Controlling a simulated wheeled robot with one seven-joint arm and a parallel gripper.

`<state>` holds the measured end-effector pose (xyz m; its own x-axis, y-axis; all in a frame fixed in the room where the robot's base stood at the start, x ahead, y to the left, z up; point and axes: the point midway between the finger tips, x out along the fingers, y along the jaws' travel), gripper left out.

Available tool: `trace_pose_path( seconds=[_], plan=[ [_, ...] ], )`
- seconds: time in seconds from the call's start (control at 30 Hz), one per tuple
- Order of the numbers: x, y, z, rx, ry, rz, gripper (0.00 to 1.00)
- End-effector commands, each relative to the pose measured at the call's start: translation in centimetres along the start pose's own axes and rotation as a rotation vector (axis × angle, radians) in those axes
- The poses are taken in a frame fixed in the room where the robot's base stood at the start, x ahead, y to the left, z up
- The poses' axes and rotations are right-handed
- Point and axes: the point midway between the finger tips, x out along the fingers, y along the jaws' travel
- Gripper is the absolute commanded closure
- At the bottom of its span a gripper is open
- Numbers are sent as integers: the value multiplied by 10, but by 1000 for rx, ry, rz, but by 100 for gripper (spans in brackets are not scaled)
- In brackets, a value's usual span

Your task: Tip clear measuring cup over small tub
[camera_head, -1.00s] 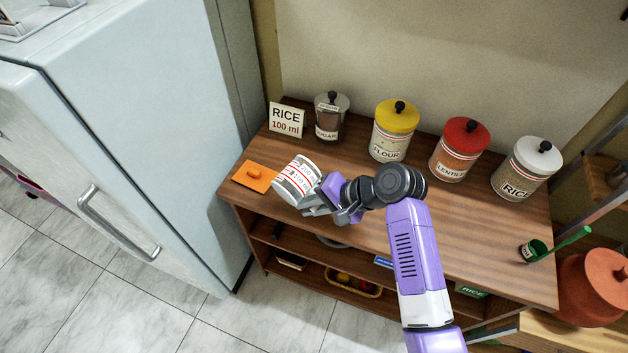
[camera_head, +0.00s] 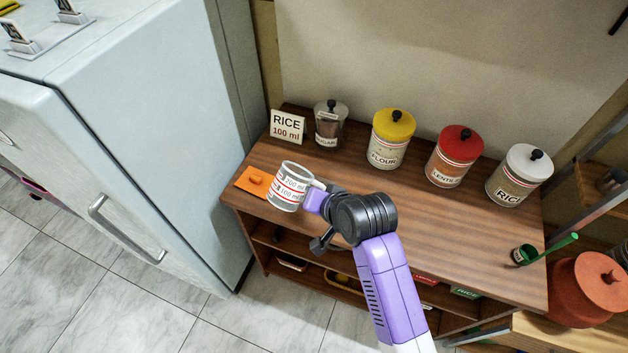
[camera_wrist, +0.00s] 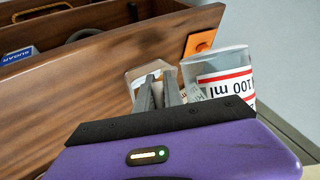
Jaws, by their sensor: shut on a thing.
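The clear measuring cup (camera_head: 289,187) has red bands and "200 ml" and "100 ml" marks. It is close to upright, near the left end of the wooden counter. My gripper (camera_head: 317,198) is shut on its handle, from the cup's right side. In the wrist view the gripper fingers (camera_wrist: 160,93) are close together at the handle, left of the cup (camera_wrist: 225,78). I cannot tell whether anything is in the cup.
A "RICE 100 ml" card (camera_head: 287,126) and the sugar jar (camera_head: 329,124) stand behind. Flour (camera_head: 390,148), lentil (camera_head: 452,165) and rice (camera_head: 514,182) jars line the back. A green scoop (camera_head: 530,254) lies at right. The fridge (camera_head: 130,110) borders the left; mid-counter is clear.

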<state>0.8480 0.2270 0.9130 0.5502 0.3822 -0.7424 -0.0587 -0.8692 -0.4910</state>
Motion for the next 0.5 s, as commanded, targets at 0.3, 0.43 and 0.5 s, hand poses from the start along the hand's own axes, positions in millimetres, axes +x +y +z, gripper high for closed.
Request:
trace_pose_path(
  seconds=[0.3, 0.43, 0.5],
  plan=[
    [-4, -3, 1, -152, 176, 78, 100],
    [0, -2, 7, -206, 241, 105, 100],
    [2, -1, 9, -234, 276, 119, 100]
  ],
)
